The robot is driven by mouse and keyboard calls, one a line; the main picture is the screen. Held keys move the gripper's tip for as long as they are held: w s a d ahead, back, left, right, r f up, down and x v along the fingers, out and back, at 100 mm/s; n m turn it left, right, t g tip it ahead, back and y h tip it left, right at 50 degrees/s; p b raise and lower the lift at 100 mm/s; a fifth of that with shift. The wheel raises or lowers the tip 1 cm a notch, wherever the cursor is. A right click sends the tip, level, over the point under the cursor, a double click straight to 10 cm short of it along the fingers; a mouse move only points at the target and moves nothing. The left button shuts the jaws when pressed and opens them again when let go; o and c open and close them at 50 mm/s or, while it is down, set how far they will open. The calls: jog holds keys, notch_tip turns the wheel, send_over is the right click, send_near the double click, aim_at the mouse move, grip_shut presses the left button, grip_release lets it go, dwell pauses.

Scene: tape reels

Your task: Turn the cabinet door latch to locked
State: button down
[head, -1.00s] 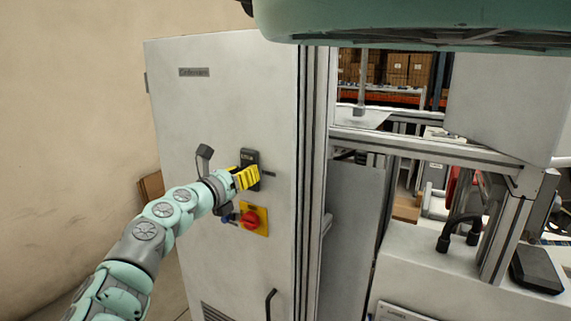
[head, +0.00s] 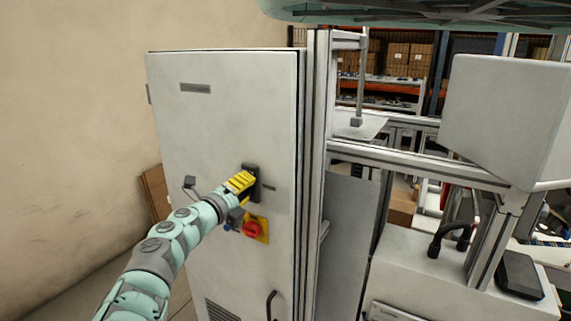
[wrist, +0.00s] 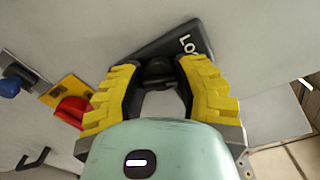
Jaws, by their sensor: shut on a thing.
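The grey cabinet door (head: 225,110) stands closed in front of me. A dark latch plate (head: 251,170) sits on its right half, and it also shows in the wrist view (wrist: 188,40) with partly hidden lettering starting "LO". My gripper (head: 243,182) is at the latch, with yellow fingers on either side of the dark latch knob (wrist: 157,72). In the wrist view my gripper (wrist: 158,85) is shut on this knob. The knob's exact turn angle is hard to tell, since the fingers cover much of it.
A red rotary switch (head: 252,229) on a yellow plate and a blue knob (wrist: 10,87) are just below the latch. A dark door handle (head: 271,305) is lower down. A metal frame and white machine (head: 420,270) stand to the right.

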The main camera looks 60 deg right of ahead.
jog(key=shift+n+p, duration=1.45)
jog(key=shift+n, duration=0.65)
jog(key=c, duration=0.6)
grip_release()
jog(key=a, duration=1.2)
jog(key=shift+s, duration=0.45)
